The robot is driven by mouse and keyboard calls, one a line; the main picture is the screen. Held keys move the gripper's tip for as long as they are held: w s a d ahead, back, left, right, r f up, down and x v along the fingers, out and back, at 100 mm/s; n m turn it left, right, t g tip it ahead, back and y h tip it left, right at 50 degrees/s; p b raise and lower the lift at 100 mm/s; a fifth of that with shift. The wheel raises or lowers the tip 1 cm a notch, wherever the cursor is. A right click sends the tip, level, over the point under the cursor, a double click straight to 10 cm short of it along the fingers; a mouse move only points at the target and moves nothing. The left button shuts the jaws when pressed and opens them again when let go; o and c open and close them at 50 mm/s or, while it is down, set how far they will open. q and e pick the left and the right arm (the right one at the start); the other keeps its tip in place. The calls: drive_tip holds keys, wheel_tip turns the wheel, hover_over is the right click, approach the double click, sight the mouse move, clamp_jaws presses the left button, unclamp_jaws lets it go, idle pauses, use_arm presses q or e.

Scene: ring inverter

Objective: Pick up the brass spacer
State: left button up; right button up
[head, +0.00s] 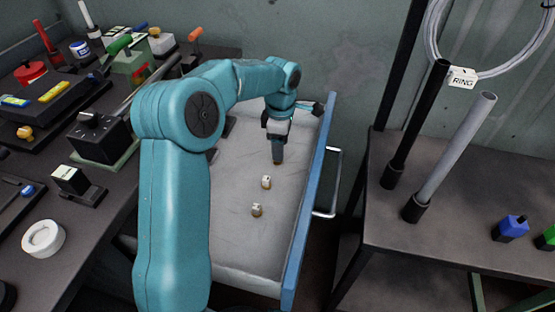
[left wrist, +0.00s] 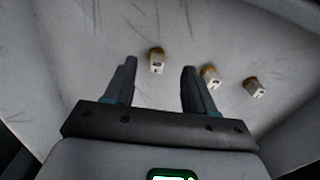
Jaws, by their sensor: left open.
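Three small brass-coloured pieces with white tags lie apart in the open drawer. In the left wrist view one piece (left wrist: 157,61) is in line with the gap between my fingertips, a second (left wrist: 211,78) is just right of the right finger, and a third (left wrist: 255,88) is farther right. In the head view two show in the clear, the middle one (head: 266,182) and the nearer one (head: 256,210). The tags are too small to read, so I cannot tell which is the brass spacer. My left gripper (head: 277,157) points down into the drawer, open and empty.
The drawer's blue front (head: 311,195) rises right of my gripper, with a metal handle outside. A cluttered dark bench (head: 100,185) is on the left. A table (head: 450,215) on the right bears two upright rods. The drawer's grey floor is otherwise mostly clear.

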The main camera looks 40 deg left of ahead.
use_arm(q)
wheel_tip(320, 180, down, 5)
drive_tip(key=shift+w+a+r+b, duration=0.1)
drive_tip(key=shift+a+r+b, duration=0.05)
drive_tip(key=shift+b, duration=0.45)
drive_tip(key=shift+r, duration=0.1)
drive_tip(key=shift+c, duration=0.3)
clamp_jaws()
wheel_tip(320, 180, up, 20)
drive_tip(key=p, duration=0.6)
